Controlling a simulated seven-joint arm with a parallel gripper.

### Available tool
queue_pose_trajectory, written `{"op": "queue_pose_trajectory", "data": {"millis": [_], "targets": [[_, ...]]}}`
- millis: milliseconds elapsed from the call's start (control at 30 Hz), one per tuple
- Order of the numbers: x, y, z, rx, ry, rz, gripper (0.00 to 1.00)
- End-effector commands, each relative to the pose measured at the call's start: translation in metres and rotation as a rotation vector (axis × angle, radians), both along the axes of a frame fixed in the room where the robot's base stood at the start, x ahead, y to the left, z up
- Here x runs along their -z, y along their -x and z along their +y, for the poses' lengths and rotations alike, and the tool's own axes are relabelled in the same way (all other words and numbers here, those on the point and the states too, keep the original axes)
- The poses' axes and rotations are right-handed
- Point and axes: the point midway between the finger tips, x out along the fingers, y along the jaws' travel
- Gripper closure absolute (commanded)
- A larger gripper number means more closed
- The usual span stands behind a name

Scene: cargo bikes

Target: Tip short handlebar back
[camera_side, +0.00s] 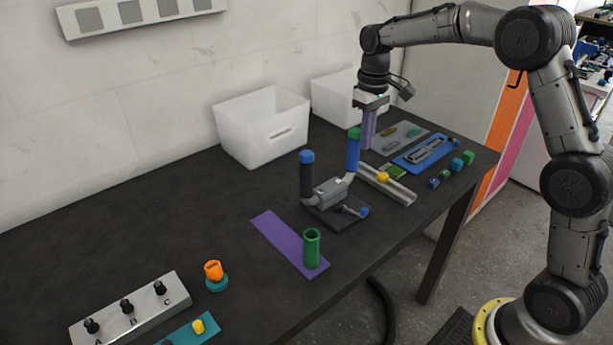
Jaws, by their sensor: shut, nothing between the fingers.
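A grey bracket (332,192) stands on a dark base plate near the middle of the table. It carries two upright bars. The left bar (307,181) is black with a blue cap; the right bar (352,156) is blue with a green cap. I cannot tell for sure which is the short handlebar. A short lever with a blue knob (364,212) points to the front right. My gripper (368,147) points down with its purple fingers shut and empty. It is just right of and behind the blue bar; whether it touches is unclear.
Two white bins (262,128) stand along the wall. A grey rail (388,184) with a yellow knob and a blue tray (425,153) lie to the right. A green tube (312,249) stands on a purple strip (282,238) in front. The left of the table is mostly clear.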

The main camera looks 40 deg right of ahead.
Motion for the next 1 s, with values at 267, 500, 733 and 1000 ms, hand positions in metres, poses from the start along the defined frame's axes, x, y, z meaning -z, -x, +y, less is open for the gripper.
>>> {"op": "queue_pose_trajectory", "data": {"millis": [267, 500, 733, 1000], "targets": [[0.016, 0.0, 0.0, 0.0, 0.0, 0.001, 1.0], [0.027, 0.0, 0.0, 0.0, 0.0, 0.001, 1.0], [0.029, -0.001, 0.0, 0.0, 0.0, 0.0, 1.0], [0.029, -0.007, 0.0, 0.0, 0.0, 0.0, 1.0]]}}
